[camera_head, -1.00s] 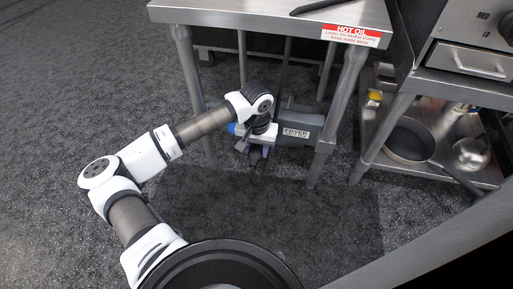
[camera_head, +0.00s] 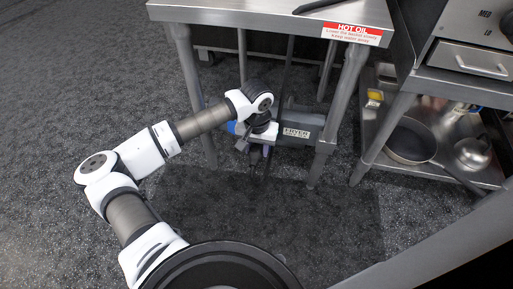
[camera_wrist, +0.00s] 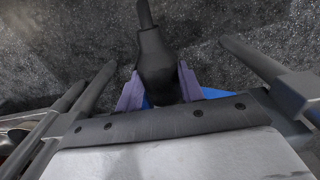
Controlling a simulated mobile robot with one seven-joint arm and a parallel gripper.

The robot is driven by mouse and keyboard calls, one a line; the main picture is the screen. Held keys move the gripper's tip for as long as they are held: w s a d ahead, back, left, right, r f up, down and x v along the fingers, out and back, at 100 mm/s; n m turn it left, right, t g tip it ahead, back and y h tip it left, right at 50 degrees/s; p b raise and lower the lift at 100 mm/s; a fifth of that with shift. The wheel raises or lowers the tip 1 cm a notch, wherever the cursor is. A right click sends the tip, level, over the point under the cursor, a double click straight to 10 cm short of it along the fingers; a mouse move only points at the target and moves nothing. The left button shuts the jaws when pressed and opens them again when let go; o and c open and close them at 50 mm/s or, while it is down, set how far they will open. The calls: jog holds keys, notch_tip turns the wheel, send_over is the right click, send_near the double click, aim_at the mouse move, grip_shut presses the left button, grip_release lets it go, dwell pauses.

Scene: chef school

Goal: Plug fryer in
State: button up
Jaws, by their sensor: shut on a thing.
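My gripper (camera_head: 256,156) is under the steel table, just left of a grey box labelled FRYER (camera_head: 297,132) mounted by the table's front right leg. In the wrist view its purple fingers (camera_wrist: 158,88) are shut on a black plug (camera_wrist: 160,58). The plug's cable (camera_wrist: 145,14) runs away toward the top of that view. My wrist hides the contact area, so I cannot tell whether the plug touches the box.
The steel table (camera_head: 240,12) with a HOT OIL sign (camera_head: 352,34) stands above my gripper. Its legs and rails are close around the wrist. To the right, a lower shelf (camera_head: 455,130) holds a pan (camera_head: 408,142) and a metal bowl (camera_head: 472,153). The floor at left is clear.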

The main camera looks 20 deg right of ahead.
jog(key=shift+w+d+b, duration=0.35)
jog(key=shift+w+d, duration=0.25)
jog(key=shift+w, duration=0.25)
dwell(0.5)
jog(key=o, duration=1.1)
jog(key=shift+c, duration=0.2)
notch_tip(320, 180, up, 8)
jog(key=p, duration=0.2)
jog(key=shift+f+p, duration=0.2)
jog(key=shift+p, duration=0.15)
jog(key=shift+s+f, duration=0.1)
jog(key=shift+s, duration=0.05)
